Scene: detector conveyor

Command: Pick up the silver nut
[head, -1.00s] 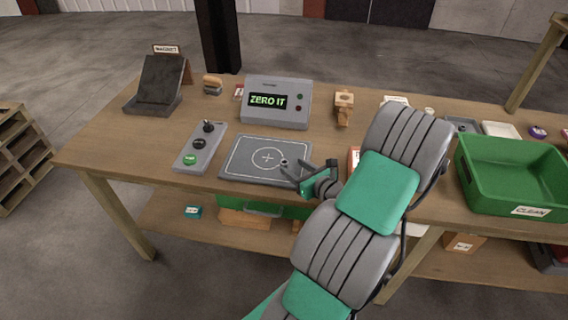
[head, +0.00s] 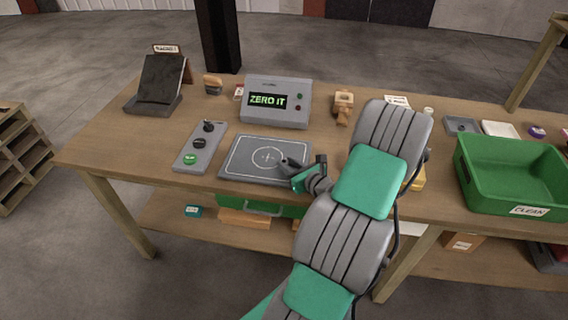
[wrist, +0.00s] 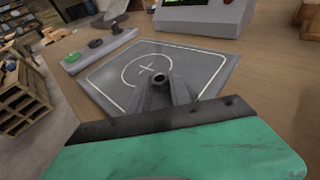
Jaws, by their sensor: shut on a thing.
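The silver nut (wrist: 160,79) shows in the wrist view as a small dark grey ring at the tips of my gripper (wrist: 161,92). The fingers are shut on it, over the lower right part of the grey pad with a white outline and cross (wrist: 205,62). I cannot tell whether the nut touches the pad. In the head view my gripper (head: 287,163) reaches over the right side of the pad (head: 240,170), and the nut cannot be made out there.
A box reading "ZERO IT" (head: 277,115) stands behind the pad. A control strip with knobs and a green button (head: 187,163) lies left of it. A green "CLEAN" bin (head: 475,190) stands at the right. A dark angled stand (head: 160,80) is at the back left.

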